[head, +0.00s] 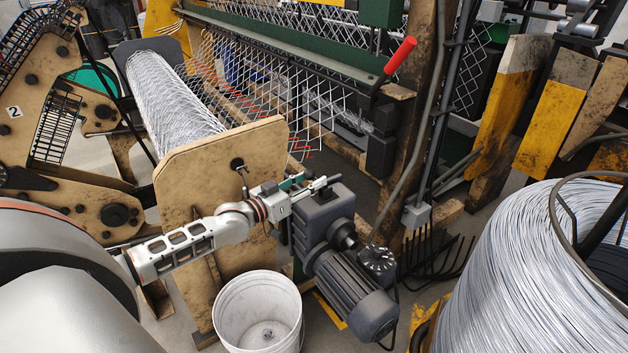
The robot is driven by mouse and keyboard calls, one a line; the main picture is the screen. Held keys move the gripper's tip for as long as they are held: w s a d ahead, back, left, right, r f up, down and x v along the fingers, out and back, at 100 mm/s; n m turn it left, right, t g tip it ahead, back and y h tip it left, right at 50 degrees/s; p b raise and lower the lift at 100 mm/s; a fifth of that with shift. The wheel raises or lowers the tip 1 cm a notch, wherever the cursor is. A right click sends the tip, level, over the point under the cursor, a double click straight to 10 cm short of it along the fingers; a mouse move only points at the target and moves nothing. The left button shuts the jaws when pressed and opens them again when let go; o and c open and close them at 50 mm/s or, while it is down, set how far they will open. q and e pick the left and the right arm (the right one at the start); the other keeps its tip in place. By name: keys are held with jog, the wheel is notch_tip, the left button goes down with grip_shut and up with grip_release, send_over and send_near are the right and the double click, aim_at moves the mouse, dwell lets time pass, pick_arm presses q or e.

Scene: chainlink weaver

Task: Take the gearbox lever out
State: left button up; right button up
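The dark grey gearbox (318,220) stands beside the tan end plate, with a finned motor (350,290) on its lower right. My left gripper (318,187) reaches in from the left, with its fingers over the top of the gearbox. I cannot make out a separate lever there; the fingers and small parts overlap, so I cannot tell whether anything is between them. Another lever with a red handle (400,55) sticks up on the machine frame further back. My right gripper is not in view.
A white bucket (258,312) stands in front of the gearbox. The tan end plate (215,175) of the mesh roll (168,98) is close behind my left forearm. A large wire coil (500,270) fills the right front. Dark fork tines (437,258) stand right of the motor.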

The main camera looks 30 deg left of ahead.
pick_arm(q)
jog(key=shift+w+d, duration=0.15)
jog(key=shift+w, duration=0.35)
grip_shut()
